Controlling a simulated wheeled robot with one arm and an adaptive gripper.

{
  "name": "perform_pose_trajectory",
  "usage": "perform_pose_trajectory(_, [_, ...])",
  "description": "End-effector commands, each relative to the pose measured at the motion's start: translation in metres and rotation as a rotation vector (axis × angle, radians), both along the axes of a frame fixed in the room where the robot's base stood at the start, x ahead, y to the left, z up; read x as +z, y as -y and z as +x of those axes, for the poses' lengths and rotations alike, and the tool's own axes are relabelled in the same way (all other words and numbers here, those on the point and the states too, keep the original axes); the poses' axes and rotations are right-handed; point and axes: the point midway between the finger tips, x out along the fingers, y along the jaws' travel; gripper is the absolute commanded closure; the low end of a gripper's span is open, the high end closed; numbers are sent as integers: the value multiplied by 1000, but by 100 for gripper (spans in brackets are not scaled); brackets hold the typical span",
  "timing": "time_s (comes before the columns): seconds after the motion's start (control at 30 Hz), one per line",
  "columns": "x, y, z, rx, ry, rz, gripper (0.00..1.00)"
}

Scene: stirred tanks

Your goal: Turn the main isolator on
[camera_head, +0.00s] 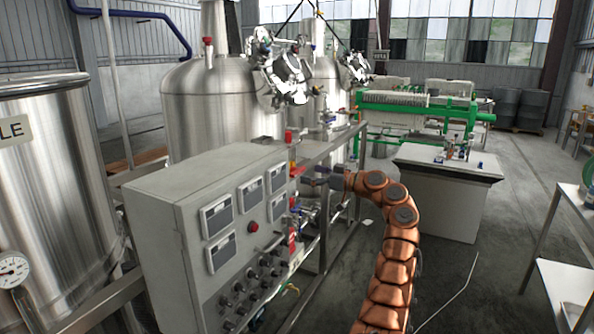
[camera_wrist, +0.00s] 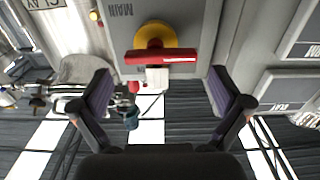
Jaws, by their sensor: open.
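The main isolator shows in the wrist view as a yellow disc (camera_wrist: 155,34) with a red bar handle (camera_wrist: 160,57) across it. It is on a grey panel face with an upside-down "MAIN" label (camera_wrist: 122,10). The handle lies crosswise in the picture, nearly level. My gripper (camera_wrist: 160,92) is open and empty, its two dark pads on either side below the handle and apart from it. In the head view my gripper (camera_head: 322,174) is at the right end of the grey control cabinet (camera_head: 165,203); the isolator is hard to make out there.
The cabinet front has several displays, a red button (camera_head: 253,227) and rows of dark knobs. Pipes and valves (camera_head: 300,215) on a metal frame stand close beside my arm. Steel tanks (camera_head: 215,110) stand behind. Open floor lies right of my arm, before a white-grey bench (camera_head: 440,200).

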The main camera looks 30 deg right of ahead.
Motion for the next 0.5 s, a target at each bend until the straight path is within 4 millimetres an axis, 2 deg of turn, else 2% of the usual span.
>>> perform_pose_trajectory(0.2, [2, -18, 27, 6, -2, 2, 0])
perform_pose_trajectory(0.5, [0, -26, 40, 4, -2, -1, 0])
